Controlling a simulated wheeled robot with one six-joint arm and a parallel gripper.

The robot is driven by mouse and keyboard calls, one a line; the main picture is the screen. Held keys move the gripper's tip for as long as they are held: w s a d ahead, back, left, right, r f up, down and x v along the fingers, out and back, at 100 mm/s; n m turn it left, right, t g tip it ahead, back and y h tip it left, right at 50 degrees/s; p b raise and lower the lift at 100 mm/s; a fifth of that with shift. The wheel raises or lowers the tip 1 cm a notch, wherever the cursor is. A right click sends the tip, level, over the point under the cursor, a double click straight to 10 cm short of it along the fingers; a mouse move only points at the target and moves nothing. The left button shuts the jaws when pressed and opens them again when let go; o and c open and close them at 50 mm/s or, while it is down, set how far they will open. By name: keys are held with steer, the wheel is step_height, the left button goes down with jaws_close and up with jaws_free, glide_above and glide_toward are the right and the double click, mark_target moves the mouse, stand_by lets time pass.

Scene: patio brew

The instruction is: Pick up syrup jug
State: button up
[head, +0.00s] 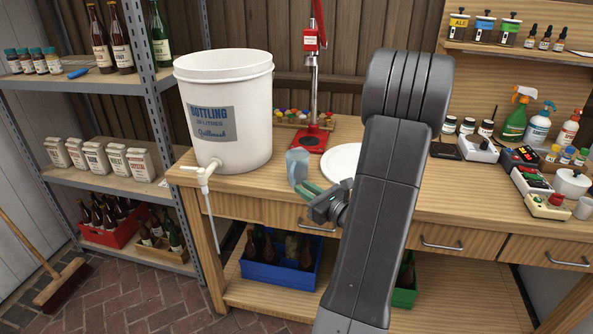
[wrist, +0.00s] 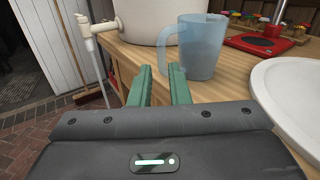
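The syrup jug is most likely the translucent blue-grey jug (head: 296,163) on the wooden bench, right of the white bucket. In the wrist view the jug (wrist: 203,48) stands upright, its handle on the left side. My gripper (head: 308,188) is at the bench's front edge, just in front of the jug. In the wrist view its green fingers (wrist: 160,86) are apart with nothing between them. The right finger's tip is close below the jug's handle; I cannot tell whether they touch.
A white bottling bucket (head: 225,110) with a tap and hanging tube (head: 208,190) stands left of the jug. A white round plate (head: 343,160) lies to the right. A red bottle capper (head: 312,135) stands behind. Bottles and bench devices fill the right side.

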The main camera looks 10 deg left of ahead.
mark_target(292, 183)
steer(key=x, duration=0.6)
steer(key=shift+w+f, duration=0.25)
steer(key=shift+f, duration=0.05)
jaws_close()
